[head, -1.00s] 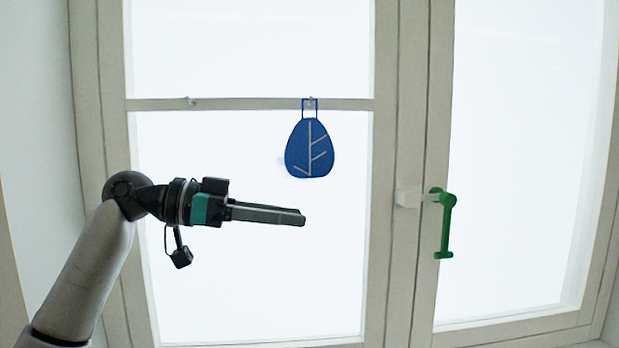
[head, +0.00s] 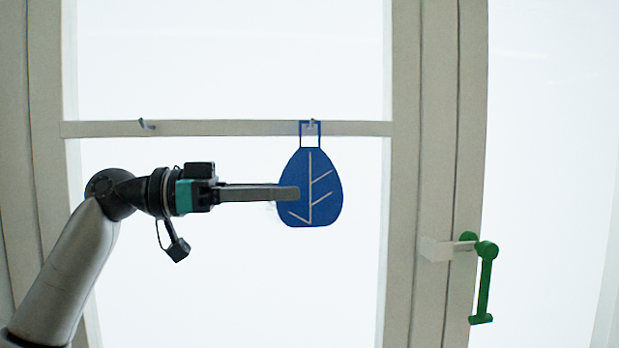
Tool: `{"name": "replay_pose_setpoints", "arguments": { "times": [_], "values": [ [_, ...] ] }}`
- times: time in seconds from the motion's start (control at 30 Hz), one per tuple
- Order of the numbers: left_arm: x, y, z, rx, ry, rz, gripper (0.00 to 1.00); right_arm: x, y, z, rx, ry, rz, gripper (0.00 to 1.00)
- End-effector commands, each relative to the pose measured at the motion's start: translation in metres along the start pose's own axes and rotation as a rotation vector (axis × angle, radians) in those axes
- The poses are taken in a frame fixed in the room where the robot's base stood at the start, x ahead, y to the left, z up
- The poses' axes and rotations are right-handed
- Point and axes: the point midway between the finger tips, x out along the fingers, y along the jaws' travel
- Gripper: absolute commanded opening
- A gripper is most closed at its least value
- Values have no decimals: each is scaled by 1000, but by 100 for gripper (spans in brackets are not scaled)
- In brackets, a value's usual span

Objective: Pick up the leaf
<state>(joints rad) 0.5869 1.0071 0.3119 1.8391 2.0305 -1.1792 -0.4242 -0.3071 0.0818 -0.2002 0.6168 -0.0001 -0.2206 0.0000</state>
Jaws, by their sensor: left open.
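The leaf (head: 318,205) is a flat blue shape with pale vein lines. It hangs by a square blue loop from a small hook (head: 312,123) on the window's crossbar. My left gripper (head: 298,193) comes in from the left, level with the leaf, and its fingertips overlap the leaf's left part in the head view. The fingers are seen edge-on, and the gripper is open and holds nothing. I cannot tell whether the fingers touch the leaf or are only in front of it. My right gripper is not in view.
A second hook (head: 147,124) on the crossbar (head: 225,129) is empty. A green window handle (head: 485,285) sticks out from the frame (head: 434,120) at the right. The space below the leaf, in front of the bright pane, is clear.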

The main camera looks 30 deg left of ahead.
Motion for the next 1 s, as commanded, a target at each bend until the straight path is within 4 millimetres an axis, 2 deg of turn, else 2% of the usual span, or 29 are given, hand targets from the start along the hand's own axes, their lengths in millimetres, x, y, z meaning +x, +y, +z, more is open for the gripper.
{"name": "replay_pose_setpoints", "arguments": {
  "times": [0.1, 0.37, 0.7, 1.0],
  "values": [
    [16, 0, -2, 0, 1, 1, 41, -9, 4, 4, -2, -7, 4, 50],
    [31, 0, -3, 1, 0, 0, 41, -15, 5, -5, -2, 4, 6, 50],
    [71, -1, -8, -1, 1, 0, 41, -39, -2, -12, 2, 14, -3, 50],
    [77, -1, -5, -1, 0, -2, 41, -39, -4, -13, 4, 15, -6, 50]
  ]
}}
